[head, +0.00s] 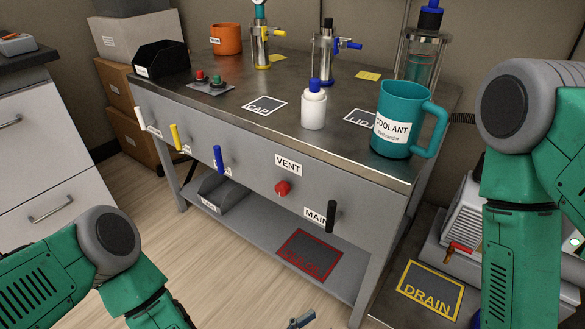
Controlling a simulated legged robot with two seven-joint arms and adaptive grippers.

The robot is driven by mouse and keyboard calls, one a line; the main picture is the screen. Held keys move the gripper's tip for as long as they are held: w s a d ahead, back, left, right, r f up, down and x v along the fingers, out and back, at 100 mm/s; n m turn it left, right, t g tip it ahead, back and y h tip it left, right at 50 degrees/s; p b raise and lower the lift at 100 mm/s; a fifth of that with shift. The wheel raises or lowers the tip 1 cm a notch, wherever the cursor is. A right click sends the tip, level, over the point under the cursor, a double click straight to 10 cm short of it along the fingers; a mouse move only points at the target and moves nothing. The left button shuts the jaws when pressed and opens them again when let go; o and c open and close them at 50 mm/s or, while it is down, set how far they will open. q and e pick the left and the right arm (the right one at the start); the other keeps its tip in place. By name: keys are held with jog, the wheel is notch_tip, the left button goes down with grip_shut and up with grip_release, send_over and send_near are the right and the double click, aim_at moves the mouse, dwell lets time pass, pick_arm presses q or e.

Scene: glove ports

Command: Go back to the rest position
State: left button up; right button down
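My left arm (100,265) comes in at the lower left, with its green and grey joint bent and its forearm running down out of the bottom edge. My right arm (520,190) hangs at the right side, in front of the bench's right end, and also runs out of the bottom edge. Neither gripper can be made out. A small grey-blue piece (300,320) pokes up at the bottom edge; I cannot tell what it belongs to. No arm visibly touches the bench (225,104).
On the bench stand a teal COOLANT mug (392,145) near the right front edge, a white bottle with a blue top (314,108) and glass vessels behind. Coloured handles stick out of the bench front. A DRAIN mat (430,291) lies low right. Wooden floor (235,285) is clear in front.

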pick_arm(q)
jog(key=s+a+f+n+g+y, duration=0.1)
jog(key=s+a+f+g+y, duration=0.2)
jog(key=a, duration=0.4)
jog(key=s+a+f+n+g+y, duration=0.2)
jog(key=a+f+g+y, duration=0.15)
jog(key=a, duration=0.35)
jog(key=s+a+f+n+g+y, duration=0.1)
jog(key=s+a+f+g+y, duration=0.2)
jog(key=a, duration=0.5)
jog(key=s+a+r+n+g+y, duration=0.1)
jog(key=s+a+r+n+y, duration=0.1)
jog(key=a, duration=0.3)
jog(key=s+a+r+n+g+y, duration=0.1)
jog(key=s+a+r+n+y, duration=0.15)
jog(key=a, duration=0.25)
notch_tip(320, 180, up, 13)
jog(key=p, duration=1.3)
jog(key=shift+a, duration=0.4)
jog(key=shift+w+f+m, duration=0.1)
jog(key=shift+w+m, duration=0.05)
jog(key=shift+m, duration=0.1)
